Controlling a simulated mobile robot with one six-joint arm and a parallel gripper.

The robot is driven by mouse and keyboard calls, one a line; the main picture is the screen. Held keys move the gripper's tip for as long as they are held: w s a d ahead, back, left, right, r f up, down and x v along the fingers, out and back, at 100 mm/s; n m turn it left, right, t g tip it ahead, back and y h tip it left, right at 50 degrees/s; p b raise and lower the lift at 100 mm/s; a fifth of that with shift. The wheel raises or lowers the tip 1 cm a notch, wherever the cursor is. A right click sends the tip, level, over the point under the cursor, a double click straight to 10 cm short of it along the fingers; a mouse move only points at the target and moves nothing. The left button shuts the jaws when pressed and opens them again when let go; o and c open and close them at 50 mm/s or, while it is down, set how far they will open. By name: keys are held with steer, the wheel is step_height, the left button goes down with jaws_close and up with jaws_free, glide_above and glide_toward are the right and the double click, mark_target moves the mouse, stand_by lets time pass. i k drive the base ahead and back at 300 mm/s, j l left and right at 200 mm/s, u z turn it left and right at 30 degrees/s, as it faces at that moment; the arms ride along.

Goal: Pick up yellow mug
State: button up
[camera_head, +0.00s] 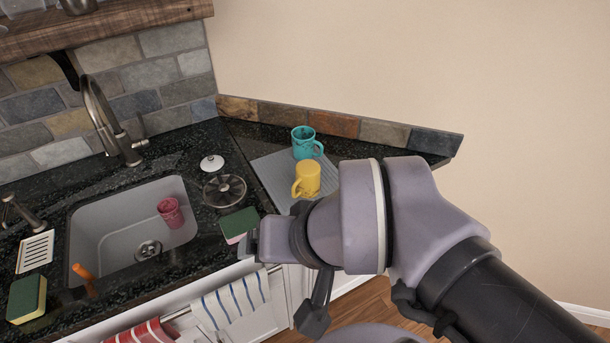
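The yellow mug (308,178) stands upright on a grey drying mat (268,172) on the dark counter, right of the sink. Its handle points to the lower left. A teal mug (303,143) stands just behind it on the same mat, handle to the right. My gripper (252,240) is at the counter's front edge, in front and to the left of the yellow mug, apart from it. Its fingers are small and largely hidden by my wrist, so I cannot tell whether they are open.
The sink (95,222) holds a pink cup (170,212). A green sponge (239,223) lies by my gripper, with a round metal lid-like object (224,190) behind it. Another sponge (27,298) is at the far left. A faucet (105,120) rises behind the sink. A wall bounds the counter.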

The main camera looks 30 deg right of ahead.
mark_target(307, 184)
steer(key=i+z, duration=0.15)
steer(key=z, duration=0.25)
steer(key=i+z, duration=0.15)
steer(key=z, duration=0.25)
steer(key=i+z, duration=0.15)
steer(key=z, duration=0.25)
steer(key=i+j+z, duration=0.1)
steer(key=z, duration=0.3)
